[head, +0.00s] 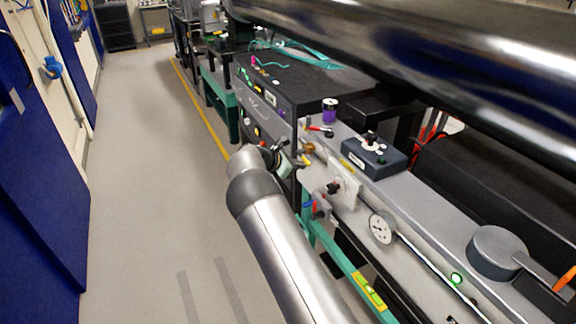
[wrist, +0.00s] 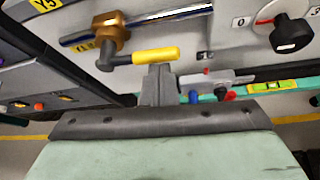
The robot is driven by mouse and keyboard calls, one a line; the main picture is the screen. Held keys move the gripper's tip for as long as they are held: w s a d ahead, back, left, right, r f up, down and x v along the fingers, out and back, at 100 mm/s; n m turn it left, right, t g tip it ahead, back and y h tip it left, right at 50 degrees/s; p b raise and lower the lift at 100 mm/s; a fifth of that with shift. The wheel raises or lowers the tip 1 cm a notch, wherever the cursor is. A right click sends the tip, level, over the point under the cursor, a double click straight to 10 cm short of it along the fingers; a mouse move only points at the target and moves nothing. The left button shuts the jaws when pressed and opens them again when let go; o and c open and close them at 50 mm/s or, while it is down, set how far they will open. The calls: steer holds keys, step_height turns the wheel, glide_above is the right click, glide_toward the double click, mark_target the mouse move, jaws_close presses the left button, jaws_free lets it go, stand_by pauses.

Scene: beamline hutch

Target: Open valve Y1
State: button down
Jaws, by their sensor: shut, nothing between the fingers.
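A brass valve (wrist: 113,31) with a yellow-sleeved lever (wrist: 155,55) is on the grey panel in the wrist view. A partly covered yellow label (wrist: 86,45) beside it seems to begin with Y1. The lever lies roughly along the metal pipe behind it. My gripper (wrist: 157,73) is shut and empty, its fingertips right at the lever's lower edge near the middle of the yellow sleeve; I cannot tell if they touch. In the head view the brass valve (head: 309,147) is small, just right of my gripper (head: 291,163).
A black knob (wrist: 292,35) on a numbered white plate is to the right. A small valve (wrist: 205,79) with red and blue parts lies beyond the fingers. In the head view, a gauge (head: 381,229) and grey box (head: 374,158) stand nearby. The floor (head: 140,170) at left is clear.

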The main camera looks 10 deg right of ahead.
steer(key=shift+d+f, duration=0.1)
steer(key=shift+d, duration=0.15)
